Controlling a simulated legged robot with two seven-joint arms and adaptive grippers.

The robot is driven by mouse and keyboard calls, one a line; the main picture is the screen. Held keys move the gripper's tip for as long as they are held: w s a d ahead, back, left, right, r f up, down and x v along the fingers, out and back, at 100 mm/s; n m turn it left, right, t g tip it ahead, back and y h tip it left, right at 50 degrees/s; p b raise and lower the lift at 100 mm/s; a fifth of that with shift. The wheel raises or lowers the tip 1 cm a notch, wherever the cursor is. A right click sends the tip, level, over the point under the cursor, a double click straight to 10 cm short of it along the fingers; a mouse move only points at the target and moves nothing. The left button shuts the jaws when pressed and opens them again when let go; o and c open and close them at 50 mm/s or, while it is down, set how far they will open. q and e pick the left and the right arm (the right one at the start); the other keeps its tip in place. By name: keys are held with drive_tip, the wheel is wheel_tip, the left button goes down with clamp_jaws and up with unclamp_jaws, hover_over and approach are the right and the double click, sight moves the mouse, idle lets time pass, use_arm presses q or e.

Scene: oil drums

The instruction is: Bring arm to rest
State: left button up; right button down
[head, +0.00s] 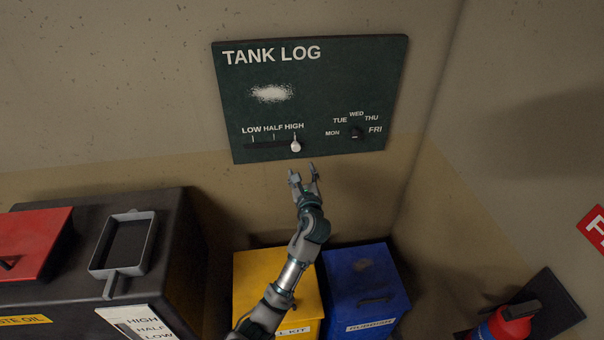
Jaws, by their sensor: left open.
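My left gripper (304,178) is open and empty, just below the lower edge of the dark green TANK LOG panel (310,100). Its fingers point up toward the panel and appear apart from it. A white slider knob (295,146) on the panel sits at HIGH, a little above my fingertips. A dark day dial (355,133) is to the right of the slider, among the labels MON to FRI; its setting is too small to tell. My left arm reaches up from the bottom of the picture. My right gripper is not in view.
A black waste oil tank (180,235) with a red lid (30,245) and a grey tray (125,243) stands at left. A yellow bin (255,280) and a blue bin (365,285) stand below my arm. A red extinguisher (500,325) is at lower right.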

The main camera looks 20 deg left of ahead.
use_arm(q)
drive_tip(key=s+d+f+n+g+h, duration=0.1)
drive_tip(key=s+f+n+g+h, duration=0.15)
drive_tip(key=s+f+n, duration=0.6)
drive_tip(key=s+f+n+g+h, duration=0.2)
drive_tip(key=s+f+n+g, duration=0.15)
drive_tip(key=s+f, duration=0.95)
drive_tip(key=s+d+f+n+g+h, duration=0.25)
drive_tip(key=s+f+n, duration=0.3)
drive_tip(key=s, duration=0.55)
drive_tip(key=s+d+f+n+g+h, duration=0.2)
drive_tip(key=s+d+f+n+g, duration=0.4)
drive_tip(key=s, duration=0.5)
wheel_tip(320, 180, down, 25)
drive_tip(key=s+a+t, duration=0.1)
drive_tip(key=a, duration=0.1)
drive_tip(key=s+a+f, duration=0.1)
drive_tip(key=s+f, duration=0.7)
drive_tip(key=s, duration=0.1)
drive_tip(key=s+a+f, duration=0.2)
drive_tip(key=s+f, duration=0.6)
drive_tip(key=s, duration=0.1)
drive_tip(key=shift+s+a+f+g, duration=0.25)
drive_tip(key=shift+f+g, duration=0.1)
drive_tip(key=shift+g, duration=0.1)
